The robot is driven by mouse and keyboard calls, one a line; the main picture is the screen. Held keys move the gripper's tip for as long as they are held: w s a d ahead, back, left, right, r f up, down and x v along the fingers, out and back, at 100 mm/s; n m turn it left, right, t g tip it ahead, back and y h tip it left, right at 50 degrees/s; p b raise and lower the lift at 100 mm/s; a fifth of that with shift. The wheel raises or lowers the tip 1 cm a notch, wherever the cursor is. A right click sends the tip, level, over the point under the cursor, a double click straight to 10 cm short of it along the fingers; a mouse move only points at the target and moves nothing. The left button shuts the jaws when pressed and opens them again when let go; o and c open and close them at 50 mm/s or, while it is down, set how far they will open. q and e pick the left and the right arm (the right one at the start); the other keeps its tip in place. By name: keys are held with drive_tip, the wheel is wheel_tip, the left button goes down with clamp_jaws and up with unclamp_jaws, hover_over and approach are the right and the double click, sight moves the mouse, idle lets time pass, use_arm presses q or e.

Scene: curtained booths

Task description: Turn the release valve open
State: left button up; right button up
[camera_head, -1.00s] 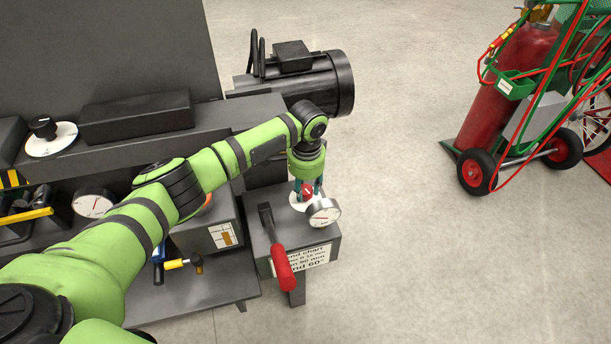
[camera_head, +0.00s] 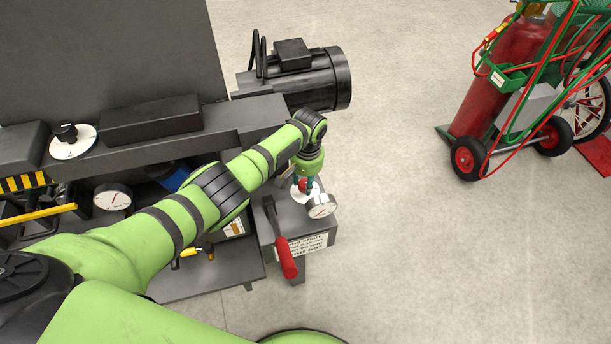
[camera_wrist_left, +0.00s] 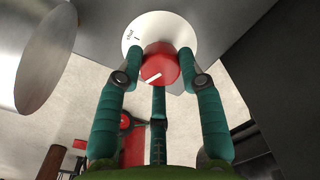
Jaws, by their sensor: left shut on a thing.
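The release valve is a red knob (camera_wrist_left: 160,66) on a round white dial plate (camera_wrist_left: 178,27) in the left wrist view. The plate has a mark with small lettering that looks like "shut" at its left. A white line on the knob points toward the lower left of that picture, away from this mark. My left gripper (camera_wrist_left: 160,75) has its teal fingers around the knob and is shut on it. In the head view the gripper (camera_head: 303,184) points down at the knob on top of a grey box (camera_head: 287,218), and its fingers partly hide the knob. My right gripper is not in view.
A round gauge (camera_head: 321,206) is close beside the gripper. A black motor (camera_head: 300,80) lies behind. A red cylinder on a green cart (camera_head: 500,80) stands right, with open floor between.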

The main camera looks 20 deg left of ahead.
use_arm(q)
drive_tip(key=shift+s+f+n+p, duration=0.1)
drive_tip(key=shift+n+p, duration=0.25)
drive_tip(key=shift+n, duration=0.85)
drive_tip(key=o, duration=1.2)
drive_tip(key=shift+c, duration=0.2)
drive_tip(key=shift+w+r, duration=0.2)
drive_tip(key=shift+r, duration=0.35)
wheel_tip(320, 180, up, 11)
drive_tip(key=shift+d, duration=0.2)
